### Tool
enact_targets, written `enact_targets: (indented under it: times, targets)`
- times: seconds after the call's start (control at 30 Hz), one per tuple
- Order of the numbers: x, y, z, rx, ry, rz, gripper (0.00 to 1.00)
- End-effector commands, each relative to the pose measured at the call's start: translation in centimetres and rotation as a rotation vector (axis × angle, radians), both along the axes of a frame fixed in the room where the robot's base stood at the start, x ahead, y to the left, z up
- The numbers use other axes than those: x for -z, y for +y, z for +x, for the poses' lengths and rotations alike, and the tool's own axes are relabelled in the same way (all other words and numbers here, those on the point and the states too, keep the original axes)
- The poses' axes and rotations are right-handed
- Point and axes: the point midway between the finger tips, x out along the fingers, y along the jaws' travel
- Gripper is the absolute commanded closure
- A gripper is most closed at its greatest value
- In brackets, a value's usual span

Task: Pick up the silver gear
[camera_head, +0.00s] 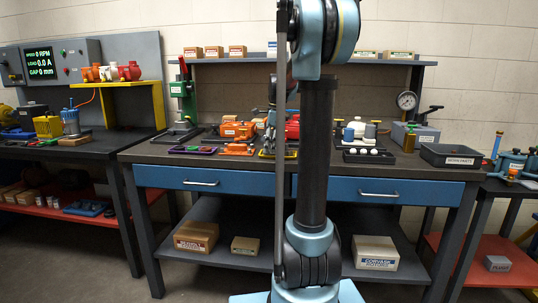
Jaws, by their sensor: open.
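I cannot make out a silver gear in this view. Small parts lie on the middle workbench (165,158), too small to tell apart. Some of the bench top is hidden behind my own arm, which stands upright in the middle of the picture.
On the bench are a purple-rimmed tray (193,150), orange motor parts (237,131), a green press (184,95), a black tray with white balls (368,155) and a dark labelled bin (451,156). Boxes stand on the shelves above and below. Side benches flank it.

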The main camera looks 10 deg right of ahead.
Motion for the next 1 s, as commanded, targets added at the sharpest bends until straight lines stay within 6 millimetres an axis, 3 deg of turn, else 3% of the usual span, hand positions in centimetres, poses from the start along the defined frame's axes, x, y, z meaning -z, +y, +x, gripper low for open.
enact_targets:
  times: [0.23,0.43,0.77,1.0]
  targets:
    - [0.1,0.0,0.0,0.000,0.000,0.000,0.42]
    - [0.1,0.0,0.0,0.000,0.000,0.000,0.86]
    - [-0.2,0.0,0.0,0.000,0.001,0.000,0.87]
    - [-3.2,0.0,0.0,0.000,0.000,0.000,0.87]
